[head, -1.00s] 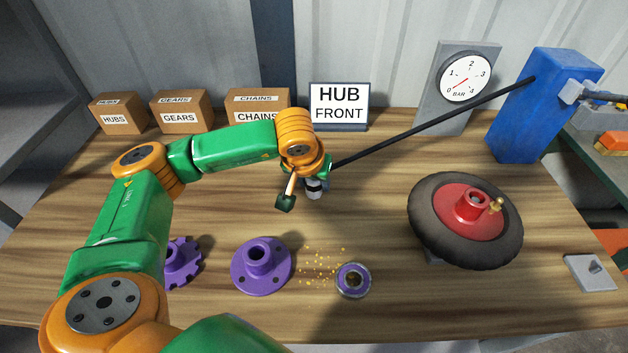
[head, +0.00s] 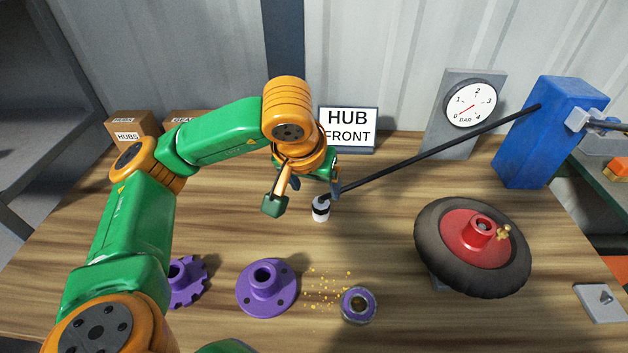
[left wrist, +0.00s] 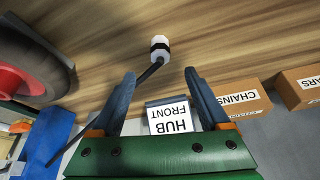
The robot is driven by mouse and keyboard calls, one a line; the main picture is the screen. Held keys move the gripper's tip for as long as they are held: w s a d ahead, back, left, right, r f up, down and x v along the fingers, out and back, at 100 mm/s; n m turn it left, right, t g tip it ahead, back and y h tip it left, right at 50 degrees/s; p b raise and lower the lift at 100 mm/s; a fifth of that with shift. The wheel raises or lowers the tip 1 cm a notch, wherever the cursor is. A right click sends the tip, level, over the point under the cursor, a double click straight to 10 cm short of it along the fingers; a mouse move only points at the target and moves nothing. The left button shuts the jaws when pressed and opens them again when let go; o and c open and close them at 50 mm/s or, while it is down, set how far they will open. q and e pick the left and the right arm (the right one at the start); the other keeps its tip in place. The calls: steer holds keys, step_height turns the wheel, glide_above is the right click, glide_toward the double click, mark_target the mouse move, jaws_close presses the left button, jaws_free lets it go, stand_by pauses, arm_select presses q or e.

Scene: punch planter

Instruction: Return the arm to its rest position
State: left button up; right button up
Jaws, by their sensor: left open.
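My left gripper (head: 316,185) is open and empty, above the workbench in front of the HUB FRONT sign. It also shows in the left wrist view (left wrist: 160,75), its two blue-grey fingers spread apart. A white and black hose end (head: 321,208) is just below it in the head view, clear of the fingers. In the left wrist view the hose end (left wrist: 160,47) lies beyond the fingertips. My right gripper is not in view.
A black hose (head: 430,153) runs to a blue pump (head: 548,130). A wheel with a red hub (head: 450,235) is at right. Purple parts (head: 268,284) and a small ring (head: 359,304) are in front. The HUB FRONT sign (head: 347,117) and cardboard boxes (head: 131,133) stand behind.

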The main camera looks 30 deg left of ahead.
arm_select(q)
steer(key=shift+s+r, duration=0.25)
steer(key=shift+r, duration=0.35)
